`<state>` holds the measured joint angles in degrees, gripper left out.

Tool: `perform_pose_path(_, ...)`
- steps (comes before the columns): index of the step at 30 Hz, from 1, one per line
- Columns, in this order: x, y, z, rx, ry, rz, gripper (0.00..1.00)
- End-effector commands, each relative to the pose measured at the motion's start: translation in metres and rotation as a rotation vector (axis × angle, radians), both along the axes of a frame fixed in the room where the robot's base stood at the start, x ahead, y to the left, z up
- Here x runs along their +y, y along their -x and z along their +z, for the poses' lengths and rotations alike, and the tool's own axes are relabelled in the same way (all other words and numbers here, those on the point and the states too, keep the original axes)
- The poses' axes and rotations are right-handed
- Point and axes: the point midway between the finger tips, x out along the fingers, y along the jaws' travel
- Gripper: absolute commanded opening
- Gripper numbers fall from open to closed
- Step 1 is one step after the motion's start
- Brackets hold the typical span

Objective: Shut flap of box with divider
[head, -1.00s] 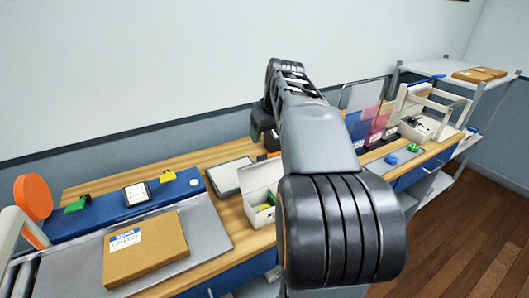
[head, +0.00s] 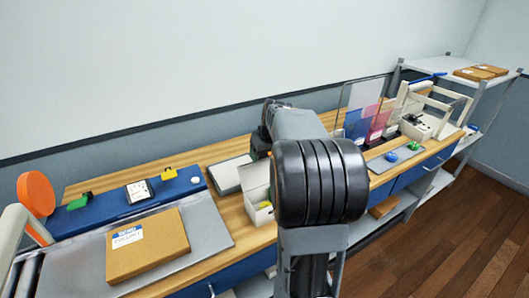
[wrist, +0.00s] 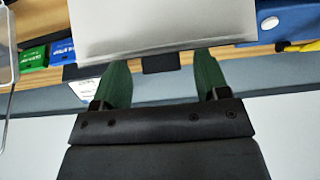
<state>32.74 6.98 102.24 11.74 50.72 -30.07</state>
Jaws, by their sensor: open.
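The white box (head: 257,201) stands open on the wooden bench, left of my arm; a bit of yellow shows inside. My arm hides its right part, and I cannot make out its divider. In the wrist view, a pale flat panel (wrist: 160,30) fills the top centre, just beyond my fingertips; it may be the box's flap or wall. My gripper (wrist: 161,62) is open, its two green fingers apart with nothing held between them. I cannot tell whether the fingertips touch the panel. In the head view the fingers are hidden behind my arm.
A flat pale grey-topped item (head: 229,174) lies left of the box. A cardboard parcel (head: 147,246) lies on a grey plate at the front left, before a blue rail (head: 105,213). Clear and coloured dividers (head: 368,122) stand right of my arm.

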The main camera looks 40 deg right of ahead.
Motion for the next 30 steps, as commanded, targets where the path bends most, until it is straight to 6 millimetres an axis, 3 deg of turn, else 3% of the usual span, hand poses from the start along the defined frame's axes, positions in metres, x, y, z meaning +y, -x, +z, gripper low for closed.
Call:
perform_pose_path(11, 0.0000, -0.0017, -0.0038, -0.001, 0.001, 0.001, 0.68)
perform_pose_path(30, 0.0000, -0.0016, -0.0033, -0.001, 0.001, 0.001, 0.08)
